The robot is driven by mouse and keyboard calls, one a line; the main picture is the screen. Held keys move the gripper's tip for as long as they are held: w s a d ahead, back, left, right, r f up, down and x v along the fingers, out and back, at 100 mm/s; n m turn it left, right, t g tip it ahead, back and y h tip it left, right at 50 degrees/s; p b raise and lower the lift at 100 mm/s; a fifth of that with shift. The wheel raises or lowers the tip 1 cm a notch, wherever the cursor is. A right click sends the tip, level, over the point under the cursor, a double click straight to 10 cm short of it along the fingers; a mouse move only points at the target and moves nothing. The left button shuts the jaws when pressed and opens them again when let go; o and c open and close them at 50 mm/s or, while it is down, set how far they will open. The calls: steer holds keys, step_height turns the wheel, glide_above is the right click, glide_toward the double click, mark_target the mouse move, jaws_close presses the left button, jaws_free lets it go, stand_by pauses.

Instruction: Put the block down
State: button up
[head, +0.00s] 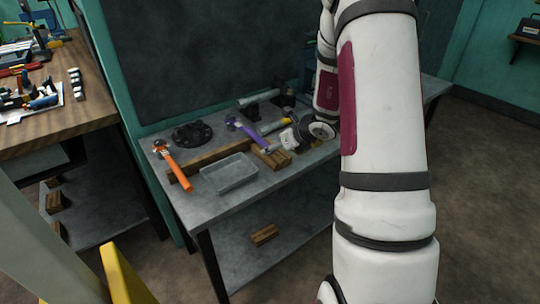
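A brown wooden block (272,159) is on or just above the grey workbench (222,203), right of the clear tray. My gripper (284,143) is right beside this block, low over the bench at its right half. The fingertips are small and partly hidden, so I cannot tell whether they are shut on the block or whether the block rests on the bench. Another wooden block (264,235) lies on the shelf below.
A clear tray (230,173), a long wooden beam (208,158), an orange-handled tool (177,173), a purple-handled tool (248,135) and a black round part (192,134) crowd the bench. A cluttered wooden table (75,118) stands left.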

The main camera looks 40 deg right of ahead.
mark_target(275, 153)
steer(key=shift+x, duration=2.7)
steer(key=shift+s+d+f, duration=0.1)
steer(key=shift+s+f, duration=0.05)
steer(key=shift+c, duration=0.2)
steer(key=c, duration=1.4)
steer(key=shift+c, duration=0.2)
steer(key=shift+r+p, duration=0.4)
steer(key=shift+r, duration=0.4)
steer(key=shift+s, duration=0.5)
steer(key=shift+s, duration=0.1)
